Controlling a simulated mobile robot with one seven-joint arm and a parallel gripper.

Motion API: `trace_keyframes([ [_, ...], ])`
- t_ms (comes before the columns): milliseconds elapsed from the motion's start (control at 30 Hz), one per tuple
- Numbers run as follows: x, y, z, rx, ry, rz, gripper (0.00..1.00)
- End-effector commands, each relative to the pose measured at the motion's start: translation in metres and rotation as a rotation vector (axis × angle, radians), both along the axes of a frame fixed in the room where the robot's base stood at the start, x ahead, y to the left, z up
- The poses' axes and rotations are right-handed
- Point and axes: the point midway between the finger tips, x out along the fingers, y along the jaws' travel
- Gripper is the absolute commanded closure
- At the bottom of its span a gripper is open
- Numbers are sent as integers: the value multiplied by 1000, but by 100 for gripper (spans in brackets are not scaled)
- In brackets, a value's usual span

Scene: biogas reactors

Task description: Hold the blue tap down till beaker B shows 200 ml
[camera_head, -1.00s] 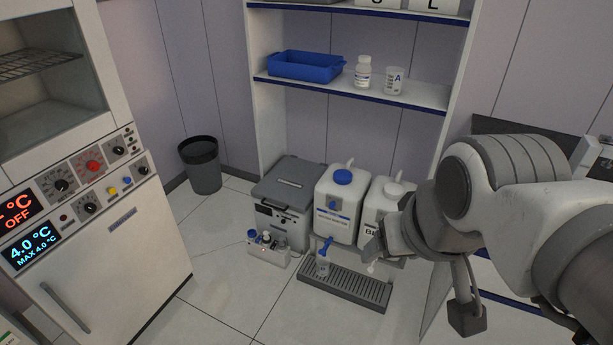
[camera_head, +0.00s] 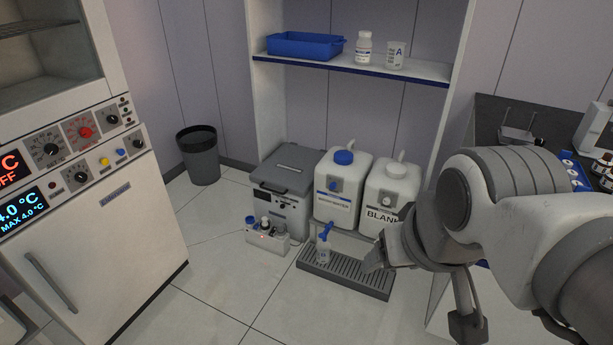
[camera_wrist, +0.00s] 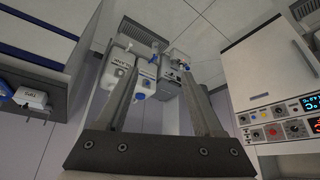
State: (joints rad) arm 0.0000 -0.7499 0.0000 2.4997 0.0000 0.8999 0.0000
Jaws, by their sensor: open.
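The blue tap (camera_head: 326,231) sits low on the front of a white can with a blue cap (camera_head: 344,157). A small clear beaker (camera_head: 323,252) stands under the tap on the grey drip tray (camera_head: 318,282); its letter and level are too small to read. My gripper (camera_head: 374,259) is open and empty; in the head view it appears right of the tap and beaker, apart from them. In the wrist view my two fingers (camera_wrist: 168,80) are spread, with the cans (camera_wrist: 145,72) upside down beyond them.
A second can marked BLANK (camera_head: 388,200) stands right of the first. A grey box (camera_head: 288,185) and a small device with bottles (camera_head: 268,235) are on the left. Beaker A (camera_head: 397,56) is on the shelf above. The floor in front is clear.

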Motion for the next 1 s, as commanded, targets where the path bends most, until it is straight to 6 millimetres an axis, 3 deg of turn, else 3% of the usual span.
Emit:
trace_keyframes([
  [167, 0, 0, 0, 0, 0, 0, 33],
  [367, 0, 0, 9, 0, 0, 0, 69],
  [533, 0, 0, 37, 0, 0, 0, 99],
  [1000, 0, 0, 166, 0, 0, 0, 100],
])
